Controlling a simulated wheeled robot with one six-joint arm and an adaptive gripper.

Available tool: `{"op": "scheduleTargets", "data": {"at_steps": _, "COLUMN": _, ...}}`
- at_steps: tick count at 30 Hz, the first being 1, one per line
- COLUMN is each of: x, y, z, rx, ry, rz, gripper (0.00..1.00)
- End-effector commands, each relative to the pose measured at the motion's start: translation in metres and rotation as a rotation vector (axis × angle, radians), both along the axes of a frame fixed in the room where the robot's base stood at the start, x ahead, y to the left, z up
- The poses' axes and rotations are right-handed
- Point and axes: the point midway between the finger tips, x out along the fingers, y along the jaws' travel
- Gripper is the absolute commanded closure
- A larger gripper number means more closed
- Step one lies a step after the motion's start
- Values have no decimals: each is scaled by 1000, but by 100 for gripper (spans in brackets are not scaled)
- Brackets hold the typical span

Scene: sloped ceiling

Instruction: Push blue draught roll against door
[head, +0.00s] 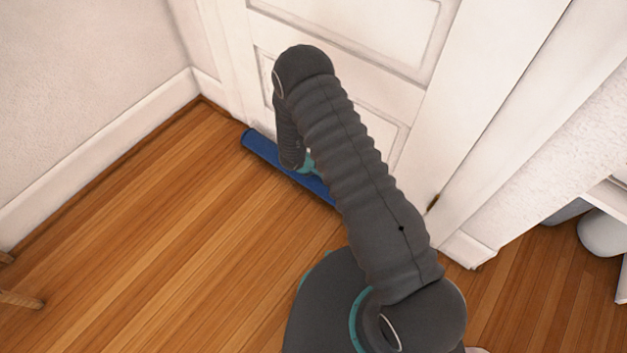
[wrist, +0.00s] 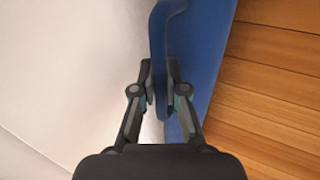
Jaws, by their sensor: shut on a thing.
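The blue draught roll (head: 262,147) lies on the floor along the foot of the white door (head: 350,62). Its right part is hidden behind my arm. I cannot tell whether it touches the door along its whole length. My gripper (head: 306,168) is down at the roll, mostly hidden by the arm in the head view. In the wrist view my gripper (wrist: 160,88) is shut on a raised blue part of the roll (wrist: 208,45), one finger on each side. There the white door surface (wrist: 70,70) is on the left.
Bare wooden floor (head: 150,215) is clear to the left. A white wall with baseboard (head: 100,147) bounds it. Wooden legs (head: 20,298) stand at the left edge. A door frame (head: 490,130) and a pale rounded object (head: 602,233) are on the right.

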Motion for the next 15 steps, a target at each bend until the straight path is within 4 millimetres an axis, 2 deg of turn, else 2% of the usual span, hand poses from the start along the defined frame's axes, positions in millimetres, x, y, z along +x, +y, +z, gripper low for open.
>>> {"op": "scheduleTargets", "data": {"at_steps": 15, "x": 13, "y": -5, "z": 0, "rx": 1, "ry": -2, "rz": -1, "gripper": 100}}
